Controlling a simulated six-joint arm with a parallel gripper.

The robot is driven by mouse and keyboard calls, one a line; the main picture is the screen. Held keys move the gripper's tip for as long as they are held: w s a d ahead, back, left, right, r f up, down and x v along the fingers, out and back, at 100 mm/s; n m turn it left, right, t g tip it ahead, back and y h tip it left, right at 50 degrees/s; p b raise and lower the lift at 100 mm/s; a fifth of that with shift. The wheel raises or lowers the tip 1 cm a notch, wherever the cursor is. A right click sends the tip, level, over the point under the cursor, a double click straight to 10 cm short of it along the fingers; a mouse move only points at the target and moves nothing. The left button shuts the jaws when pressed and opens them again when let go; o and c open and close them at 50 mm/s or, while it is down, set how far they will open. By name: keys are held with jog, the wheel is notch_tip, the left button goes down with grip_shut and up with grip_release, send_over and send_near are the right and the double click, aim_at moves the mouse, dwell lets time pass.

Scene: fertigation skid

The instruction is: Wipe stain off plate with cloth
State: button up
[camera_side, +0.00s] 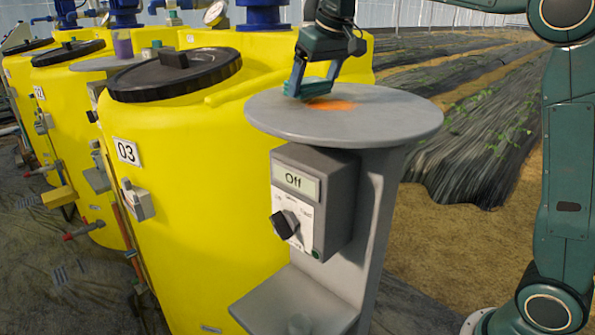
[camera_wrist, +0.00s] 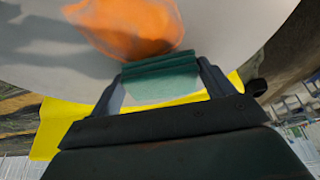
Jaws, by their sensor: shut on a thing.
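The plate (camera_side: 400,115) is a round grey disc on top of a grey stand. An orange stain (camera_side: 332,105) lies on it near the far left part of its top. In the wrist view the stain (camera_wrist: 130,28) is a broad orange patch just beyond the cloth. The cloth (camera_side: 308,87) is green and folded, and the wrist view shows it (camera_wrist: 162,78) between the two fingers. My gripper (camera_side: 310,80) is shut on the cloth and holds it low at the stain's left edge. I cannot tell whether the cloth touches the plate.
A grey control box (camera_side: 315,205) with an "Off" display and a black knob is on the stand below the plate. Yellow tanks (camera_side: 200,170) with black lids stand close on the left. The right part of the plate is clear.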

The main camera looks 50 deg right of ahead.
aim_at(358, 114)
jog(key=shift+f, duration=0.75)
dwell(0.4)
jog(key=shift+s, duration=0.15)
jog(key=shift+s+f, duration=0.1)
jog(key=shift+s, duration=1.8)
jog(key=shift+s, duration=0.1)
jog(key=shift+s+r, duration=0.2)
jog(key=shift+s, duration=1.65)
jog(key=shift+s, duration=0.15)
jog(key=shift+s, duration=0.4)
jog(key=shift+s+f, duration=0.2)
jog(key=shift+s, duration=1.3)
